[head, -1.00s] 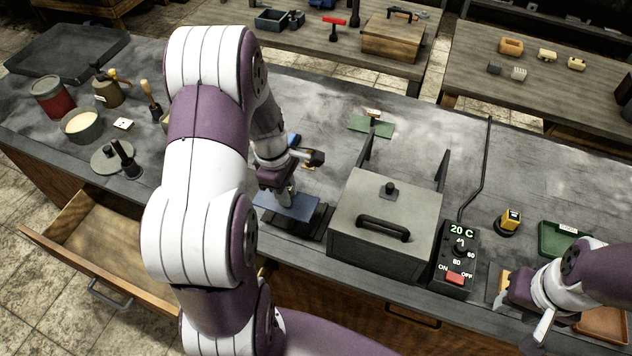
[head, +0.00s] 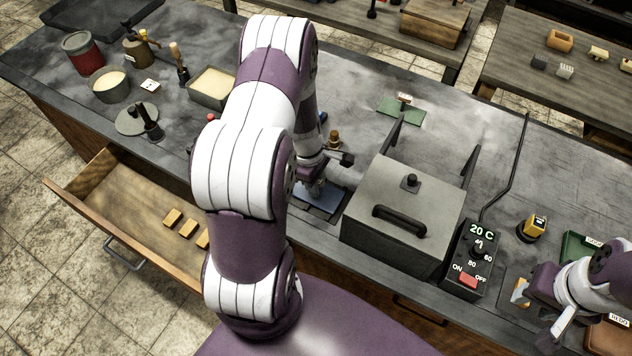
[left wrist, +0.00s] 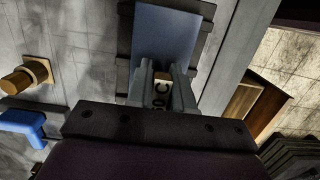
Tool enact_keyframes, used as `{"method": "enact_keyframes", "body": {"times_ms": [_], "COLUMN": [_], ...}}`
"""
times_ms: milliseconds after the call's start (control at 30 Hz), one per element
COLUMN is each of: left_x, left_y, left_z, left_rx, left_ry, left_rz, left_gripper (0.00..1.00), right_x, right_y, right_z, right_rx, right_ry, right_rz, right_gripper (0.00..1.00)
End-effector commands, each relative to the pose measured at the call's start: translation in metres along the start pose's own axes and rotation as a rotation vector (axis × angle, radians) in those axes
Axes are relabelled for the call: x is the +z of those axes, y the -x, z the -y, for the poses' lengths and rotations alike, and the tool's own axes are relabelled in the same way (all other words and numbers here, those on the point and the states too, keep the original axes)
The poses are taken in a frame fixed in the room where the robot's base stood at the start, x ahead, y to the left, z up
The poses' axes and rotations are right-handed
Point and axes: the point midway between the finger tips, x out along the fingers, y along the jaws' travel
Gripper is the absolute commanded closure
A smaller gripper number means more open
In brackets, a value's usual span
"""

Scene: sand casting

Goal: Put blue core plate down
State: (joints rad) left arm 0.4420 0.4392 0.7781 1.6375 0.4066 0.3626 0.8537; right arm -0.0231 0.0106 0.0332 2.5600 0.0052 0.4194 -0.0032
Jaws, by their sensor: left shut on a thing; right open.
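The blue core plate (head: 316,199) lies flat at the dark stand (head: 338,208), left of the grey oven box. In the left wrist view the blue plate (left wrist: 164,38) lies over the dark ridged stand (left wrist: 124,48), whose sides show past it. My left gripper (head: 314,188) is low over the plate, its fingers pointing down. In the left wrist view its fingers (left wrist: 162,88) are shut at the plate's near end, on a small labelled part. I cannot tell whether the plate rests fully on the stand. My right gripper (head: 540,318) is open and empty at the lower right.
The grey lidded box (head: 395,240) and control box reading 20 C (head: 473,258) stand right of the plate. A brass-coloured piece (left wrist: 30,76) and blue-handled thing (left wrist: 22,124) lie close to my left gripper. An open drawer (head: 135,195) holds several small blocks.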

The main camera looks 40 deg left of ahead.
Motion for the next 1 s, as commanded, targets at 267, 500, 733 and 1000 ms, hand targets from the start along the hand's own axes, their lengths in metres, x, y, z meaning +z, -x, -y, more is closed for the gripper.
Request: {"method": "enact_keyframes", "body": {"times_ms": [267,500,733,1000], "left_x": [0.000,0.000,0.000,0.000], "left_y": [-0.002,0.006,0.062,0.115], "left_z": [0.000,-0.001,-0.002,-0.001], "left_rx": [0.000,0.003,0.007,0.002], "left_ry": [0.000,0.000,-0.002,-0.001], "left_rz": [0.000,-0.001,-0.002,-0.001], "left_gripper": [0.53,0.53,0.53,0.53], "right_x": [0.000,0.000,0.000,0.000], "right_y": [-0.002,0.002,0.001,-0.001], "right_z": [0.000,0.000,0.000,0.000], "right_rx": [0.000,0.000,0.000,0.000], "right_ry": [0.000,0.000,0.000,0.000], "right_rz": [0.000,0.000,0.000,0.000], "right_gripper": [0.57,0.57,0.57,0.57]}}
